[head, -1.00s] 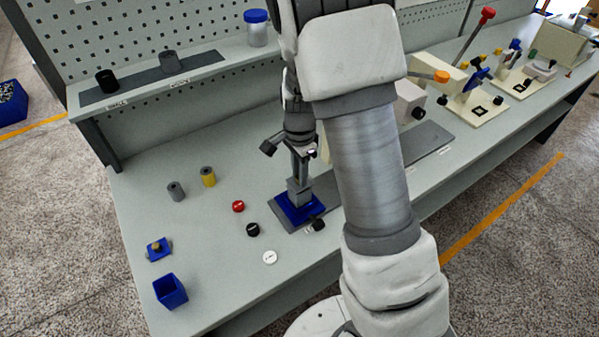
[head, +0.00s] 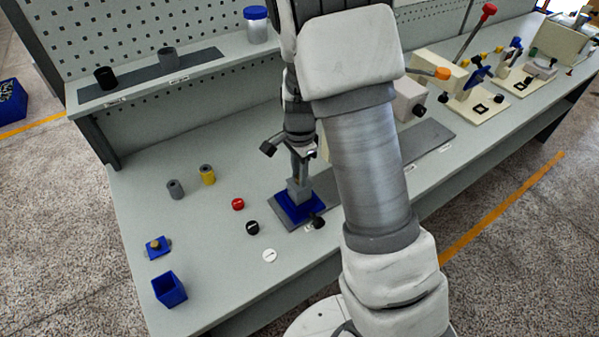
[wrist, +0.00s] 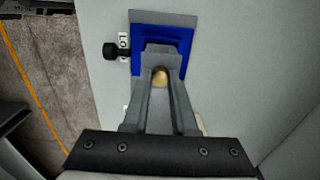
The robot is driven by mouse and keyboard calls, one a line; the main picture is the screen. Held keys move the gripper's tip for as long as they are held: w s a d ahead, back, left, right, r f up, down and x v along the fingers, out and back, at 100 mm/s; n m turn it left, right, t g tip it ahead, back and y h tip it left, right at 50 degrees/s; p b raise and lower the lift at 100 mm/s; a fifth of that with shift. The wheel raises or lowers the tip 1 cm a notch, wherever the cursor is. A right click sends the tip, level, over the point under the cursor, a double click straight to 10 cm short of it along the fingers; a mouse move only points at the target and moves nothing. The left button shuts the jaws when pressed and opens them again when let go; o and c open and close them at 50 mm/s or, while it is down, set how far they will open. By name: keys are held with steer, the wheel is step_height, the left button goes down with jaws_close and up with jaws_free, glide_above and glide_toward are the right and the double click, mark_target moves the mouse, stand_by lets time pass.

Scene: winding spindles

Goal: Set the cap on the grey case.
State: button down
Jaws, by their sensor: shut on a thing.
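My gripper (wrist: 160,80) is shut on a small tan knob (wrist: 160,77), which appears to belong to a grey cap (wrist: 162,50). In the head view the gripper (head: 299,172) points down over a blue holder (head: 304,210) with a black knob at its side. A grey block (head: 298,188), apparently the grey case with the cap at its top, stands at the holder under the fingers. I cannot tell whether cap and case touch. In the wrist view the fingers and cap hide most of the case; the blue holder (wrist: 186,60) surrounds it.
A blue open box (head: 170,290) and a small blue piece with a tan knob (head: 157,246) stand at the left front. Red, black and white discs (head: 269,255) lie left of the holder. Grey and yellow cylinders (head: 207,175) stand behind. My arm hides the bench's middle.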

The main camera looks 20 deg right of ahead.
steer(key=c, duration=0.6)
jaws_free()
steer(key=shift+c, duration=0.2)
step_height(320, 180, up, 17)
steer(key=shift+r+p, duration=0.2)
steer(key=shift+p, duration=0.1)
steer(key=shift+s, duration=0.1)
steer(key=s+r+n+t, duration=0.2)
steer(key=s+r+n, duration=0.2)
steer(key=s+n, duration=0.3)
steer(key=s+r+n+t, duration=0.3)
steer(key=s+n, duration=0.4)
steer(key=s, duration=0.6)
steer(key=shift+s+r+t, duration=0.15)
steer(key=shift+r+t, duration=0.15)
steer(key=shift+r, duration=0.3)
